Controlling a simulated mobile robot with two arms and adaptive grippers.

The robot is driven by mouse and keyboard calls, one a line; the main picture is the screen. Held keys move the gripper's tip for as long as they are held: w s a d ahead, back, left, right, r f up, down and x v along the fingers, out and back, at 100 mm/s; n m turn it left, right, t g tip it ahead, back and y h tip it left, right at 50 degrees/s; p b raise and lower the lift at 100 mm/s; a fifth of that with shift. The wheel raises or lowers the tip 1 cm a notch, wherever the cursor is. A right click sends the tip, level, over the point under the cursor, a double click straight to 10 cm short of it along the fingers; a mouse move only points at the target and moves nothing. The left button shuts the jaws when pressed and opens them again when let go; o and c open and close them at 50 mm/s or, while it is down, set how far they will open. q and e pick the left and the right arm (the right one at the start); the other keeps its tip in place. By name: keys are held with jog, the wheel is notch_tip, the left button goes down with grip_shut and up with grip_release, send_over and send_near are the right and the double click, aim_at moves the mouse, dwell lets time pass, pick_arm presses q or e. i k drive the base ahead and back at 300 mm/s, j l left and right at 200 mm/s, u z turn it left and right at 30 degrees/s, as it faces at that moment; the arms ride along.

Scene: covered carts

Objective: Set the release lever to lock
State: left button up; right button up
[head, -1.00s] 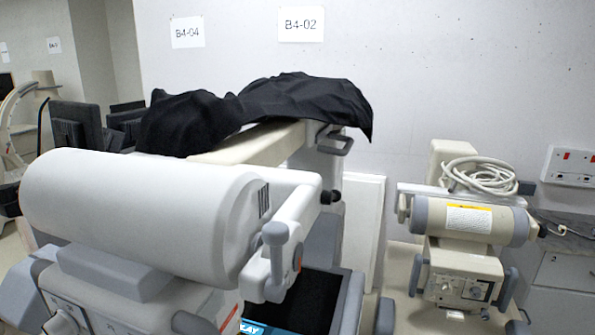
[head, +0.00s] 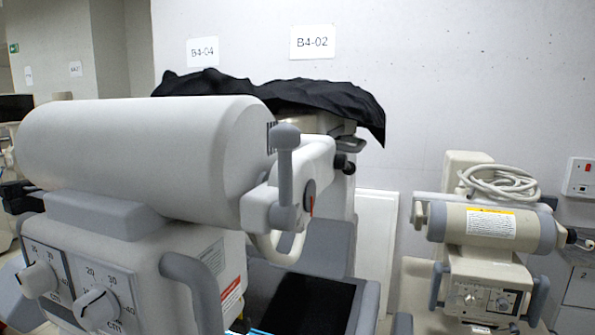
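A grey lever with a rounded knob (head: 285,168) stands upright at the right end of a large white cylinder (head: 130,145) in the head view. It sits on a white bracket arm (head: 318,158). A small round dial with a red mark (head: 309,198) is beside the lever's base. I cannot read any lock marking near the lever. Neither of my grippers is in view.
Below the cylinder are control dials (head: 97,305) and a grey handle (head: 195,285). A black cloth (head: 335,97) drapes the cart behind. A second, beige machine with a coiled hose (head: 490,225) stands at right by the wall.

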aim_at(340, 162)
jog(key=l+u, duration=0.15)
jog(key=u, duration=0.2)
jog(key=i+l+u, duration=0.1)
jog(key=u, duration=0.2)
jog(key=l+u, duration=0.2)
jog(key=u, duration=0.15)
jog(key=l+u, duration=0.15)
jog(key=l, duration=0.45)
jog(key=l+u, duration=0.1)
jog(key=l, duration=0.5)
jog(key=k+l+u, duration=0.15)
jog(key=l, duration=0.45)
